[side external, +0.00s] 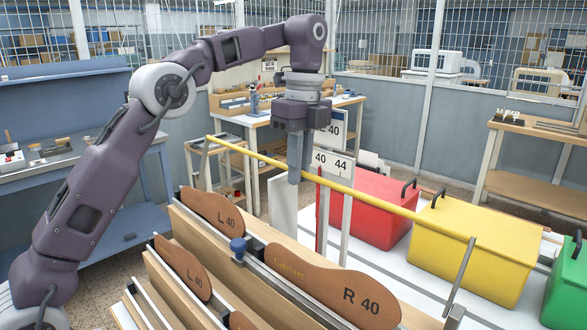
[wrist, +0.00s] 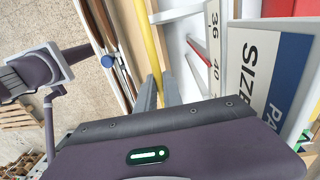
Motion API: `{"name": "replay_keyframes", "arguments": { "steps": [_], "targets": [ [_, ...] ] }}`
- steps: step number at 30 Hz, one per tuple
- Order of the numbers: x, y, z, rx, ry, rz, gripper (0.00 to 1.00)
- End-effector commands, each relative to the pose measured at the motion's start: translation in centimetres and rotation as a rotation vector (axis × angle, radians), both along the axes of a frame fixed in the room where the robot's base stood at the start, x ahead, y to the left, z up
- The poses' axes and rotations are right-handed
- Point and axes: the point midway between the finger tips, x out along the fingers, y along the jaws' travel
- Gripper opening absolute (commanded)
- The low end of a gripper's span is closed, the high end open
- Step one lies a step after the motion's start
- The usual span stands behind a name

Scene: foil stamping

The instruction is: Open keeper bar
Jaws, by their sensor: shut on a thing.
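The keeper bar is a long yellow rod (side external: 390,207) held up by a metal arm at each end, above the front of a rack of wooden boards. It slopes down to the right in the side view. My gripper (side external: 294,176) points down, shut on the bar left of its middle. In the wrist view the yellow bar (wrist: 151,48) runs down between the two grey fingers of the gripper (wrist: 159,92).
Wooden foot-shaped templates (side external: 330,284) marked with sizes stand in the rack below, by a blue knob (side external: 238,248). Upright size signs (side external: 330,163) stand close behind the gripper. Red (side external: 365,208), yellow (side external: 470,243) and green (side external: 566,290) bins line the white table.

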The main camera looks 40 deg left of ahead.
Motion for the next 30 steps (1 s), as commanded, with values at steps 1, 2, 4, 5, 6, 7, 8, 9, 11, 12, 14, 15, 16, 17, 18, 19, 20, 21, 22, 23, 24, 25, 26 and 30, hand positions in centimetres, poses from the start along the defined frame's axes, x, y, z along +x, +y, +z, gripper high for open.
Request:
{"name": "replay_keyframes", "arguments": {
  "steps": [1, 2, 4, 5, 6, 7, 8, 9, 11, 12, 14, 15, 16, 17, 18, 19, 20, 21, 22, 23, 24, 25, 26, 30],
  "targets": [
    [0.16, 0.04, -0.01, 0.001, -0.002, 0.001, 0.0],
    [0.2, 0.04, -0.04, 0.001, -0.002, 0.001, 0.0],
    [0.28, 0.04, -0.06, 0.001, -0.001, 0.001, 0.0],
    [0.31, 0.04, -0.05, 0.001, -0.002, 0.001, 0.0],
    [0.33, 0.04, -0.06, 0.001, -0.002, 0.001, 0.0],
    [0.35, 0.04, -0.05, 0.001, -0.002, 0.001, 0.0],
    [0.36, 0.04, -0.05, 0.001, -0.002, 0.001, 0.0],
    [0.36, 0.03, -0.04, 0.001, -0.002, 0.001, 0.0],
    [0.37, 0.03, -0.03, 0.001, -0.003, 0.001, 0.0],
    [0.37, 0.03, -0.03, 0.0, -0.003, 0.001, 0.0],
    [0.37, 0.03, -0.02, 0.0, -0.003, 0.001, 0.0],
    [0.37, 0.03, -0.02, 0.0, -0.004, 0.001, 0.0],
    [0.37, 0.03, -0.02, 0.0, -0.004, 0.001, 0.0],
    [0.37, 0.03, -0.01, 0.0, -0.004, 0.001, 0.0],
    [0.37, 0.03, -0.01, 0.0, -0.004, 0.001, 0.14],
    [0.38, 0.03, -0.01, 0.0, -0.004, 0.001, 0.2],
    [0.37, 0.02, -0.01, 0.0, -0.004, 0.001, 0.26],
    [0.36, 0.02, -0.02, 0.0, -0.003, 0.001, 0.33],
    [0.36, 0.02, -0.02, 0.0, -0.003, 0.001, 0.33],
    [0.36, 0.02, -0.03, 0.0, -0.003, 0.0, 0.33],
    [0.35, 0.01, -0.03, 0.0, -0.003, 0.0, 0.33],
    [0.35, 0.01, -0.03, 0.0, -0.002, 0.0, 0.33],
    [0.34, 0.01, -0.04, 0.0, -0.002, 0.0, 0.33],
    [0.34, 0.0, -0.05, 0.0, -0.002, 0.0, 0.33]
  ]
}}
